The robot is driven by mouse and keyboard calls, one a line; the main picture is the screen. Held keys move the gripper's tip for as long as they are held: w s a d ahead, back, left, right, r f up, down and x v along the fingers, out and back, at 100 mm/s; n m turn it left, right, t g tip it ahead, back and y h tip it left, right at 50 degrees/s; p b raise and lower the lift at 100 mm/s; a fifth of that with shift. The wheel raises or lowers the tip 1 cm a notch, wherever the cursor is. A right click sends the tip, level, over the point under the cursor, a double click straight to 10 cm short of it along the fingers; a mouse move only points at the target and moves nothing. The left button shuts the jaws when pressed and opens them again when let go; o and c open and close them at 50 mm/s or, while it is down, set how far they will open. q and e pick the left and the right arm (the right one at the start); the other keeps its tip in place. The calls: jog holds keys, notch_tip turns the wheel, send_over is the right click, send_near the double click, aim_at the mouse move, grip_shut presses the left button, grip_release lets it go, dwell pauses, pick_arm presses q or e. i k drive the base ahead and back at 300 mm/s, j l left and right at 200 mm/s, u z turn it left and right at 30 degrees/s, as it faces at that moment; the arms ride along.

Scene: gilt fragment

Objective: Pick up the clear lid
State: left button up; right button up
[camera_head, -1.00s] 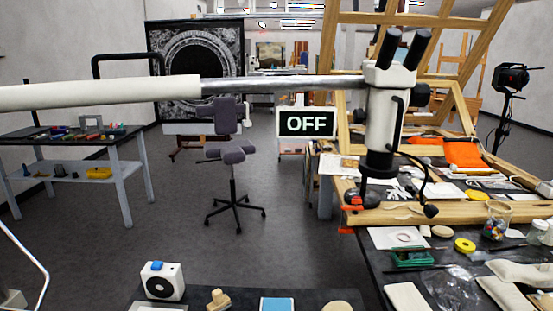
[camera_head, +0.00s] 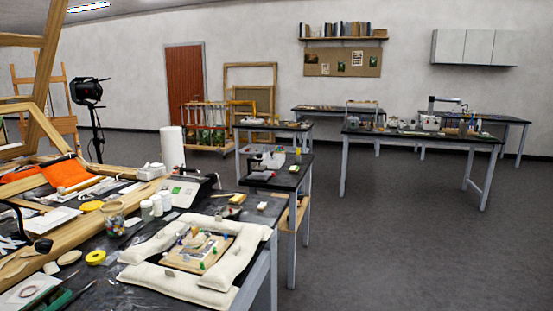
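I cannot make out a clear lid in the head view. A clear jar (camera_head: 114,220) with colourful bits in it stands on the dark near table (camera_head: 262,262) at the left. Small white bottles (camera_head: 156,204) stand just right of the jar, too small to tell whether anything clear lies by them. Neither of my grippers is in view.
Cream padded bags (camera_head: 240,262) surround a board with small coloured pieces on the near table. A white device (camera_head: 186,188) stands behind. More worktables (camera_head: 420,138) with small items stand farther back. Open grey floor (camera_head: 400,240) lies to the right.

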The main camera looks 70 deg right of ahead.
aim_at(268, 157)
jog(key=z, duration=2.3)
jog(key=i+l+z, duration=0.35)
jog(key=i, duration=0.5)
jog(key=i+z, duration=0.35)
jog(key=i, duration=0.5)
jog(key=i+u, duration=0.1)
jog(key=i, duration=0.6)
jog(key=i+l, duration=0.1)
jog(key=i, duration=0.6)
jog(key=i+u, duration=0.15)
jog(key=i, duration=0.55)
